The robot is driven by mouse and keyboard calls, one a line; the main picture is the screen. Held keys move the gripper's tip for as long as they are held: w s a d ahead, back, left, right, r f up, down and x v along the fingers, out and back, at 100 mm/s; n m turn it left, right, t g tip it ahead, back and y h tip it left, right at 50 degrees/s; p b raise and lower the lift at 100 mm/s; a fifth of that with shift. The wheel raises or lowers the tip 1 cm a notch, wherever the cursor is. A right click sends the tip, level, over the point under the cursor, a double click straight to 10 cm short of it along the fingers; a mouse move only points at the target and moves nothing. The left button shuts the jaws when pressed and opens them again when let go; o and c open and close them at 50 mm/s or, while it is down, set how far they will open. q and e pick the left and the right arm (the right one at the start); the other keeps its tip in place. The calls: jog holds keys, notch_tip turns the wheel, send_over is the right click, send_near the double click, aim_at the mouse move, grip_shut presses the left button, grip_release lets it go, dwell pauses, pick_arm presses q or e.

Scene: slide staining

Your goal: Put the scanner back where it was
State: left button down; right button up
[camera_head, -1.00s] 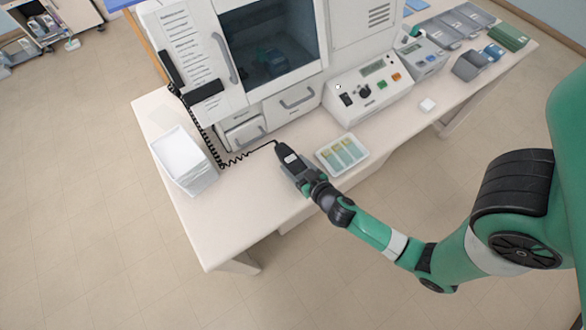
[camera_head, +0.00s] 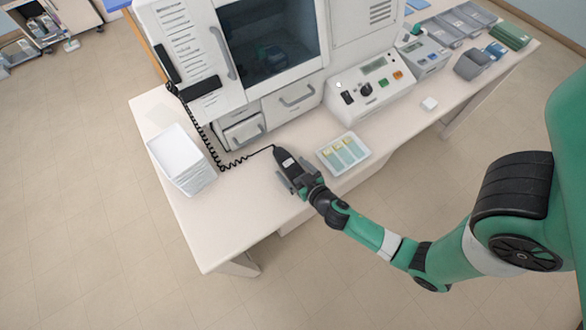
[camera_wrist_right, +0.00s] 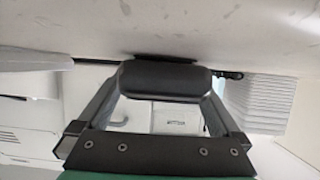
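The black hand-held scanner (camera_head: 286,160) is low over the white bench top, left of the slide tray, with its coiled cord running left toward the cabinet. My right gripper (camera_head: 296,180) is around the near part of the scanner. In the right wrist view the scanner's dark rounded end (camera_wrist_right: 165,80) fills the space between the two fingers, and they look closed against its sides. A dark shadow lies just above it there; whether it touches the bench is unclear. A black bracket (camera_head: 199,89) sticks out from the cabinet's left side. My left gripper is not in view.
The slide tray (camera_head: 343,168) lies just right of the scanner. A stack of white trays (camera_head: 179,157) stands at the left edge. The white cabinet (camera_head: 285,135) and a control panel unit (camera_head: 375,103) stand behind. The front left bench top (camera_head: 227,218) is clear.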

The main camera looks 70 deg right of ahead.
jog(key=shift+r, duration=0.2)
jog(key=b+v, duration=0.1)
jog(key=v, duration=0.9)
jog(key=shift+s+a+b, duration=0.3)
jog(key=shift+a+b, duration=0.05)
jog(key=shift+s+a+r, duration=0.2)
jog(key=shift+s+r, duration=0.15)
jog(key=shift+s, duration=0.1)
jog(key=w+a+r+t+y, duration=0.1)
jog(key=w+a+r+t, duration=0.25)
jog(key=w+r, duration=0.85)
jog(key=w+a+r+t+y, duration=0.2)
jog(key=w+a+r+t, duration=0.15)
jog(key=w+r, duration=0.85)
jog(key=s+a+r+n+t+y, duration=0.2)
jog(key=r+t, duration=0.1)
jog(key=r, duration=0.9)
jog(key=s+a+r+n+t+y, duration=0.2)
jog(key=s+r+n+t, duration=0.1)
jog(key=r, duration=1)
jog(key=s+a+r+n+t+y, duration=0.2)
jog(key=r+n+t+y, duration=0.1)
jog(key=r, duration=0.9)
jog(key=shift+s+r+t, duration=0.35)
jog(key=shift+s+t, duration=0.05)
